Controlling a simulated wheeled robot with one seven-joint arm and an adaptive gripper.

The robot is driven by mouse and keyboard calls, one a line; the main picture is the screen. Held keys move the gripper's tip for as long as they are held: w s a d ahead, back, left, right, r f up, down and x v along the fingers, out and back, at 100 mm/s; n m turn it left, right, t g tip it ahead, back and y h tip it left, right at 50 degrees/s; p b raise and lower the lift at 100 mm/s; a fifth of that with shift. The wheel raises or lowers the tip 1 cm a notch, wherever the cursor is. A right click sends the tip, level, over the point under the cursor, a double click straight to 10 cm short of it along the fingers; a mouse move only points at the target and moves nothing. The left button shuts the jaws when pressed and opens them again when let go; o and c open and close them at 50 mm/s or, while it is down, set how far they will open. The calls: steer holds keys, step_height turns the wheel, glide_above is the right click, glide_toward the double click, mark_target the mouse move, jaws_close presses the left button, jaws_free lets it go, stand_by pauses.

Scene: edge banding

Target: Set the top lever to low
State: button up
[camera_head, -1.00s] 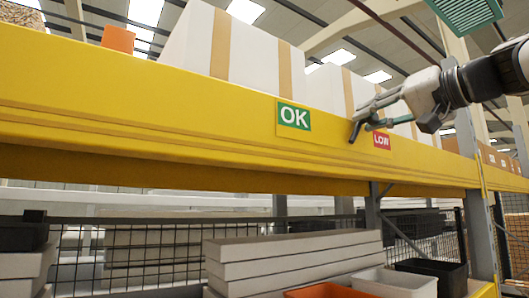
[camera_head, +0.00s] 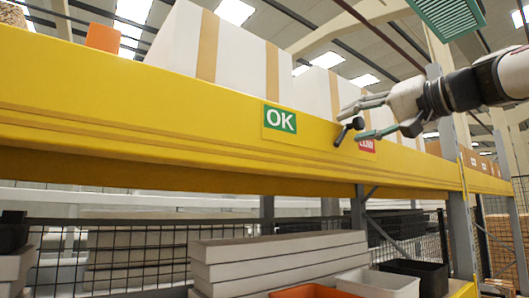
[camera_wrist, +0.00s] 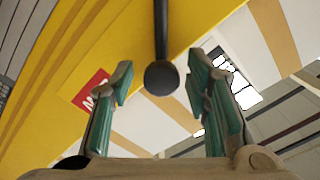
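The lever is a dark rod with a round black knob (camera_head: 356,123) on the front of the yellow beam (camera_head: 140,115). In the wrist view the knob (camera_wrist: 161,77) lies between the two green fingertips (camera_wrist: 160,82), with a gap on each side. The red label (camera_wrist: 90,90) shows beside the left finger.
White boxes with tan tape (camera_head: 235,50) and an orange object (camera_head: 103,37) stand on top of the beam. Below are stacked grey boards (camera_head: 275,262), a white bin (camera_head: 378,284) and a black bin (camera_head: 415,270). The space in front of the beam looks clear.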

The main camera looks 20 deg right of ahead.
steer(key=v, duration=1.2)
steer(key=shift+f, duration=0.1)
steer(key=a+f+n+g+h, duration=0.1)
steer(key=a+f+g, duration=0.2)
steer(key=a+f, duration=0.55)
steer(key=a+f+g+h, duration=0.1)
steer(key=a+f+g, duration=0.2)
steer(key=f, duration=1.1)
steer(key=a+f+n+g+h, duration=0.1)
steer(key=a+f+g, duration=0.3)
steer(key=f, duration=0.8)
steer(key=s+a+f+n+h, duration=0.1)
steer(key=s+f, duration=0.2)
steer(key=f, duration=0.3)
steer(key=s+a+f+n+g+h, duration=0.1)
steer(key=s+a+f+h, duration=0.1)
steer(key=f, duration=0.4)
steer(key=shift+s+f+n, duration=0.2)
steer(key=shift+s+n, duration=0.1)
steer(key=shift+s, duration=0.2)
